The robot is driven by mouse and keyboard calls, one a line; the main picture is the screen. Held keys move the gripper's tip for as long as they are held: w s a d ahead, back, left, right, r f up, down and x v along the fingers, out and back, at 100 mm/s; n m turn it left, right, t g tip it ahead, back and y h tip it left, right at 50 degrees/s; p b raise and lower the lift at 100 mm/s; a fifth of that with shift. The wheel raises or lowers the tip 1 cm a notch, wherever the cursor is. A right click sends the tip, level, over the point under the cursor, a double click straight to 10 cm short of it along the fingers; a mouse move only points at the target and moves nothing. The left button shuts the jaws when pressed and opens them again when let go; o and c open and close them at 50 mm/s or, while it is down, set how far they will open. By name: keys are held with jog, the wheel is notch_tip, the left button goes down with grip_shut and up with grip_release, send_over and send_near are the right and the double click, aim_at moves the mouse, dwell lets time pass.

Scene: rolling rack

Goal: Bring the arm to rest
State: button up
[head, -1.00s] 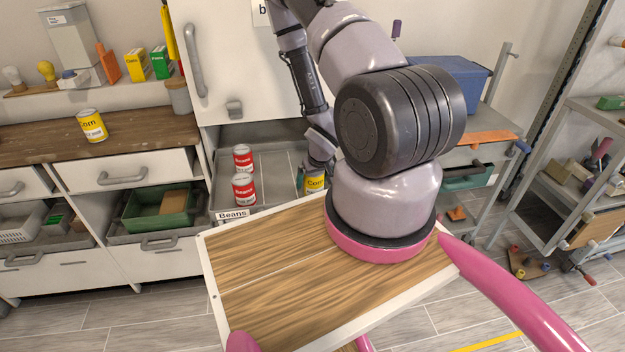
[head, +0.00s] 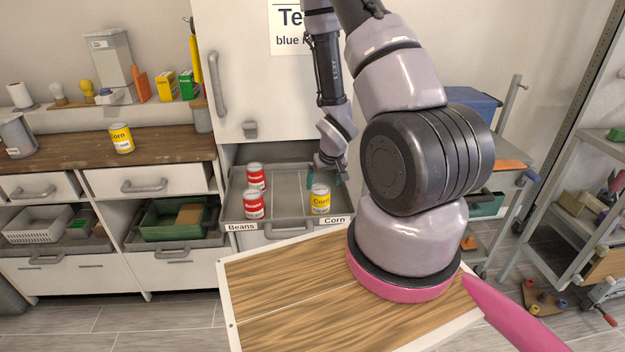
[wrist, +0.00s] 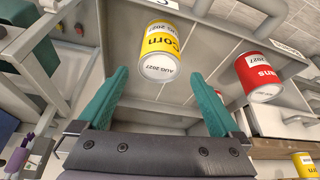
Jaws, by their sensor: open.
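My gripper (head: 323,184) is over the right part of an open drawer, at the end of my raised arm. In the wrist view its two teal fingers (wrist: 163,105) are spread apart with nothing between them. A yellow corn can (head: 320,200) stands in the drawer's right compartment, labelled Corn, just in front of the gripper. The corn can also shows in the wrist view (wrist: 161,50), beyond the fingertips and apart from them. Part of my arm hides the area behind the gripper.
The open drawer (head: 288,219) has two red cans (head: 254,205) in its Beans compartment. Another corn can (head: 121,138) stands on the wooden counter (head: 60,158) at left. A grey cart with a blue box (head: 470,107) stands at right. The floor at front left is clear.

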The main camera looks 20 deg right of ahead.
notch_tip(320, 180, up, 26)
jog(key=a+m+t, duration=0.1)
jog(key=a+m, duration=0.1)
jog(key=s+a+r+y, duration=0.1)
jog(key=s+a+r, duration=0.2)
jog(key=s+r, duration=0.5)
jog(key=s+a+r+m+t+y, duration=0.1)
jog(key=s+a+r, duration=0.3)
jog(key=s+r, duration=0.5)
notch_tip(320, 180, up, 2)
jog(key=shift+r+t, duration=0.25)
jog(key=shift+t, duration=0.05)
